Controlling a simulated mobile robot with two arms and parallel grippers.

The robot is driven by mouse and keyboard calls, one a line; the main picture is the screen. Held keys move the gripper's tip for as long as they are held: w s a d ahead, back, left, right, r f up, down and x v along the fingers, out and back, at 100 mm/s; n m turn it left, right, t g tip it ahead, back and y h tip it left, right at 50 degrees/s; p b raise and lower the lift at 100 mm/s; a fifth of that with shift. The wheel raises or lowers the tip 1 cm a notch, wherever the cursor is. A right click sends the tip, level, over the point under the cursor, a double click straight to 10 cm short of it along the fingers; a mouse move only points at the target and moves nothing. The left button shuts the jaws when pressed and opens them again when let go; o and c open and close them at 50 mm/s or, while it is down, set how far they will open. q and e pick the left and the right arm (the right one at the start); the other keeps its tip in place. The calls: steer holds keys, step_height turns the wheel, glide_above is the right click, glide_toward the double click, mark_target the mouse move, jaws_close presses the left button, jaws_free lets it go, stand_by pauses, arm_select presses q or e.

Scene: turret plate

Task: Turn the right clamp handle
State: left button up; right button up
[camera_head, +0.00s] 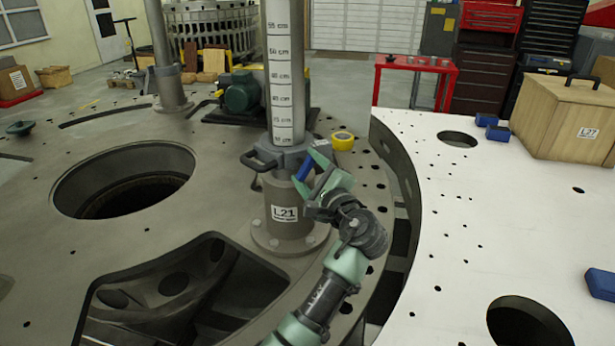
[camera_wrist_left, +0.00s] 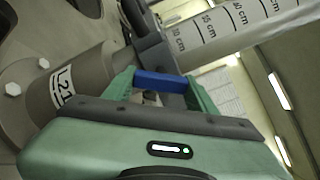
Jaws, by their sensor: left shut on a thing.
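A grey clamp (camera_head: 290,158) sits around the upright post with a centimetre scale (camera_head: 284,90), above a base labelled L21 (camera_head: 284,214). A dark looped handle (camera_head: 259,160) sticks out on the clamp's left side. The right clamp handle (camera_head: 305,168) is a blue bar. My left gripper (camera_head: 311,171) reaches in from below and is shut on this blue handle. In the left wrist view the blue handle (camera_wrist_left: 160,82) lies between the two green fingers, with the clamp just behind it. The fingers partly hide the handle's ends. My right gripper is not in view.
The post stands on a grey turret plate (camera_head: 215,215) with a large round hole and a wide cutout. A yellow roll (camera_head: 343,140) lies behind the gripper. A white plate (camera_head: 470,230) at the right holds a wooden box (camera_head: 567,115) and blue blocks.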

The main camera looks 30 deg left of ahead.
mark_target(309, 159)
arm_select(q)
steer(key=n+b, duration=0.3)
steer(key=n, duration=0.1)
steer(key=shift+d+f, duration=0.1)
steer(key=shift+f, duration=0.05)
steer(key=shift+r+n+b, duration=0.2)
steer(key=shift+n+b, duration=0.7)
steer(key=shift+n, duration=0.4)
steer(key=o, duration=1.4)
steer(key=shift+c, duration=0.2)
steer(key=shift+r, duration=0.1)
step_height(309, 159, up, 20)
steer(key=b, duration=0.1)
steer(key=shift+r, duration=0.15)
